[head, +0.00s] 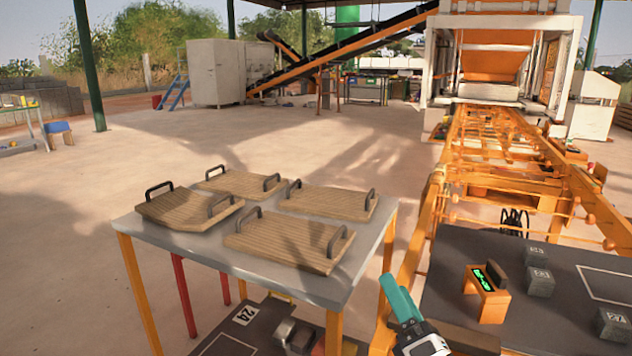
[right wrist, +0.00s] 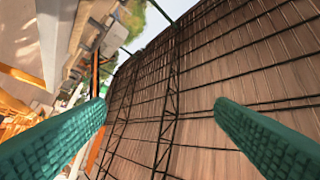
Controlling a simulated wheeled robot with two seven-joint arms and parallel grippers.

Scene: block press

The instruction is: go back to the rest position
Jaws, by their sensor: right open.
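My right gripper (head: 399,300) shows at the bottom of the head view with teal fingers, between the grey table and the dark table. In the right wrist view (right wrist: 162,108) its two teal fingers stand wide apart with nothing between them, and the roof lies behind them. My left gripper is in neither view.
A grey table (head: 312,283) bears several wooden boards with black handles (head: 285,240). At right a dark table (head: 455,270) holds an orange device with a green display (head: 486,292) and several grey blocks (head: 540,283). An orange conveyor frame (head: 500,150) runs to the press.

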